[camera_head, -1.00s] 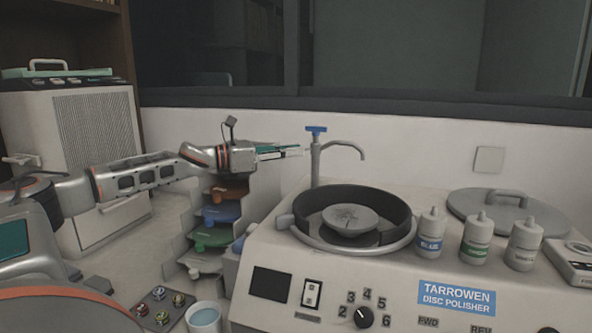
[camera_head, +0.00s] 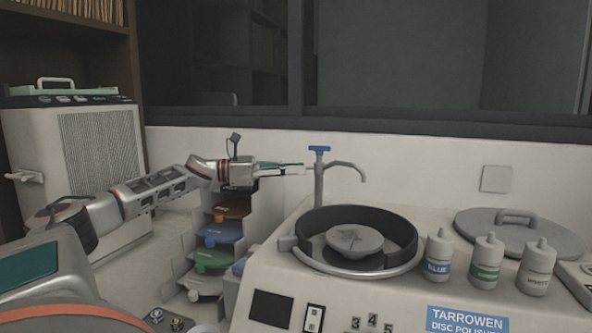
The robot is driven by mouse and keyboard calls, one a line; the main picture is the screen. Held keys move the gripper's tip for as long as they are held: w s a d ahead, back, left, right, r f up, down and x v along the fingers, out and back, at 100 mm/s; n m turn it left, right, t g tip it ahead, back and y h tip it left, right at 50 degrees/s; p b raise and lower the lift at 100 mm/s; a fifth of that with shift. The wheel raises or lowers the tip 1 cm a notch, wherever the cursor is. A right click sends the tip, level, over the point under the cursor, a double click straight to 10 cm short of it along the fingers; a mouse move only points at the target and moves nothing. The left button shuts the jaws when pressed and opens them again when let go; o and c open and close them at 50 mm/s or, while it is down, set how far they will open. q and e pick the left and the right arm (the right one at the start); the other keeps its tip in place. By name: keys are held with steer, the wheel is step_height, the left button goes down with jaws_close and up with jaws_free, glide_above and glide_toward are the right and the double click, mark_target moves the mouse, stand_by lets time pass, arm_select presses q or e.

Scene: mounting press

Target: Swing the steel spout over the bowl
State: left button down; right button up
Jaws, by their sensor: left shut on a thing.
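The steel spout (camera_head: 344,164) stands behind the bowl, a grey post with a blue knob on top. Its curved arm reaches right, and its tip shows above the bowl's back right rim. The round bowl (camera_head: 401,240) has a dark wall and a grey disc (camera_head: 355,239) inside. My left gripper (camera_head: 300,170) comes in level from the left, just left of the spout's post. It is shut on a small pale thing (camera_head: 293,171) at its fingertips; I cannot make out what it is. Whether it touches the post is unclear. My right gripper is not in view.
Three white bottles (camera_head: 487,264) stand right of the bowl on the polisher. A grey lid (camera_head: 560,236) lies behind them. A rack of coloured trays (camera_head: 222,233) stands below my left gripper. A pale wall backs the polisher.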

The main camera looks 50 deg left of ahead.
arm_select(q)
steer(key=shift+s+d+r, duration=0.1)
steer(key=shift+r, duration=0.4)
steer(key=c, duration=2.1)
jaws_free()
steer(key=shift+o, duration=0.9)
steer(key=shift+d, duration=0.2)
steer(key=shift+a+f, duration=0.15)
steer(key=shift+f, duration=0.15)
steer(key=shift+r, duration=5.05)
